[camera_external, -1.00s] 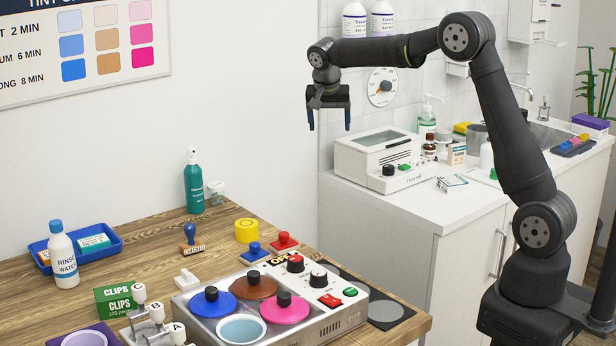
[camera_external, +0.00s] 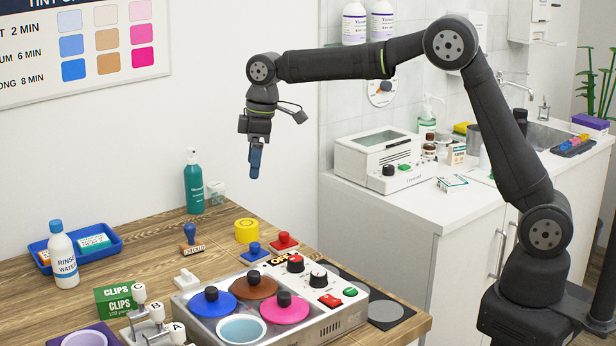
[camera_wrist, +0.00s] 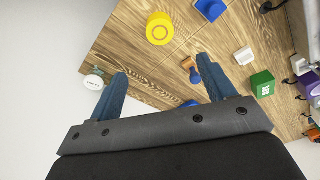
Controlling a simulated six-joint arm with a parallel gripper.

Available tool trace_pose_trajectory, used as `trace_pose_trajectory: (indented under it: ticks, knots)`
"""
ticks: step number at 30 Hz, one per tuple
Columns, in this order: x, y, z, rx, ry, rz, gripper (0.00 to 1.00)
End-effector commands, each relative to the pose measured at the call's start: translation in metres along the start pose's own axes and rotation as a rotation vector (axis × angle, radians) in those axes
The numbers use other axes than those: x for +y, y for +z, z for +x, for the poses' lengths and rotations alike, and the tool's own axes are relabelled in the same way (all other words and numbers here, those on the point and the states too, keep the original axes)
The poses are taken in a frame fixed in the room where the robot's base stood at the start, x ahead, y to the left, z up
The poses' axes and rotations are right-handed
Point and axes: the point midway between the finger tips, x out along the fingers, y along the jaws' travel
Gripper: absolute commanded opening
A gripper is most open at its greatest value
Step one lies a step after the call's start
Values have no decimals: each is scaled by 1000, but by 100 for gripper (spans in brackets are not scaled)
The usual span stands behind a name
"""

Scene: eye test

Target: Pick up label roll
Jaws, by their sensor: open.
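The label roll (camera_external: 247,230) appears to be the short yellow cylinder standing on the wooden counter, behind the blue push block. In the wrist view the yellow roll (camera_wrist: 159,28) shows its round end with a ring mark, beyond the fingertips. My gripper (camera_external: 256,172) hangs pointing down in the air, well above the counter and above the roll in the picture. In the wrist view my gripper (camera_wrist: 163,70) has its two blue fingers spread wide with nothing between them. The roll is fully visible and apart from the fingers.
A green spray bottle (camera_external: 194,183) and a white jar (camera_external: 216,190) stand behind the roll. A blue-handled stamp (camera_external: 191,238) is at its left, blue (camera_external: 254,252) and red (camera_external: 284,242) blocks in front and right. The panel with coloured lids (camera_external: 270,300) fills the front.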

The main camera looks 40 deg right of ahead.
Motion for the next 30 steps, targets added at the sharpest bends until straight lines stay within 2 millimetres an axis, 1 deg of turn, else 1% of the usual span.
trace_pose_trajectory:
  ticks: [9,13,15,18,23,25,30]
  knots:
    - [0,1,68,-5,-2,2,76]
    - [0,1,93,-3,-1,2,76]
    - [0,1,103,-3,0,2,76]
    - [0,1,112,-2,0,2,76]
    - [0,1,119,-2,0,2,76]
    - [0,1,125,-2,0,3,76]
    - [-1,1,150,-4,0,3,76]
